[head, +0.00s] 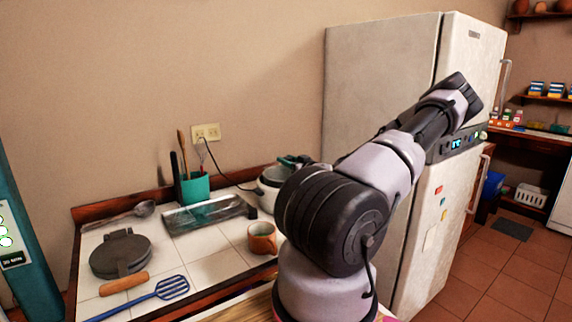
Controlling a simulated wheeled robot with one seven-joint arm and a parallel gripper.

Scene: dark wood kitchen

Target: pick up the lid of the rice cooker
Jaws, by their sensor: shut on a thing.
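The white rice cooker (268,188) stands at the back right of the tiled counter, with a black cord running to the wall outlet. My arm covers its right side. A dark green and black shape (292,161) shows at its top; I cannot tell whether it is the lid, its handle or something else. My arm rises from the bottom middle of the head view and reaches up to the right, in front of the fridge. My gripper's fingertips are not visible, and what they hold cannot be seen.
An orange-brown mug (262,238) stands in front of the cooker. A glass tray (209,214), a green utensil holder (195,188), a dark round press (121,253) and a blue slotted spatula (165,290) are to the left. The fridge (378,90) stands close on the right.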

